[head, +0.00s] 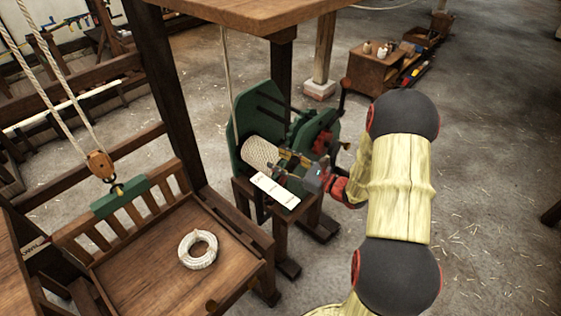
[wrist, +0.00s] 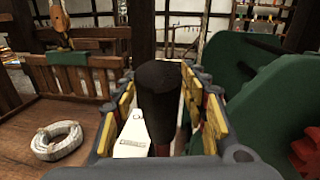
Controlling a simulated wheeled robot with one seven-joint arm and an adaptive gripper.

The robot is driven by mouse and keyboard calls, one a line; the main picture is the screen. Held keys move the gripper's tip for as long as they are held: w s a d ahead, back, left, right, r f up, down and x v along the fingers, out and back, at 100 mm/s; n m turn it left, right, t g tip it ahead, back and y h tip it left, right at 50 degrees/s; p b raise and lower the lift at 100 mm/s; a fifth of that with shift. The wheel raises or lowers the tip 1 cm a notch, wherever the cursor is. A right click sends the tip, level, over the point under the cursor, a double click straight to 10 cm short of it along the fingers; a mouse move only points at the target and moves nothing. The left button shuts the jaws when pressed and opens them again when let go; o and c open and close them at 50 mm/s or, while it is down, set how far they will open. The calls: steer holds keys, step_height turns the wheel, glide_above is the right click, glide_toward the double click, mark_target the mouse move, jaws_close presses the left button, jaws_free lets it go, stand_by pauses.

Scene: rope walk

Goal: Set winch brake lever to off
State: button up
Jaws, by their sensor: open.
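The green winch (head: 258,113) with its rope-wound drum stands on a wooden stand; its green side and gear also fill the right of the wrist view (wrist: 245,85). A lever with a black grip (wrist: 159,95) stands up between the yellow-padded fingers of my gripper (wrist: 163,82). The fingers are open, one on each side of the grip, with a gap visible at least on the left. In the head view my gripper (head: 300,172) is at the winch's front, and the lever there is hard to make out. A white label plate (head: 275,190) lies below; its writing is unreadable.
A wooden platform (head: 140,262) with a coil of white rope (head: 198,249) is at the left, hung from a pulley block (head: 100,166). A dark post (head: 165,90) and wooden top (head: 250,14) frame the winch. A crank-like handle (head: 344,92) rises behind it.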

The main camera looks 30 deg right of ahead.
steer(key=c, duration=1.1)
jaws_close()
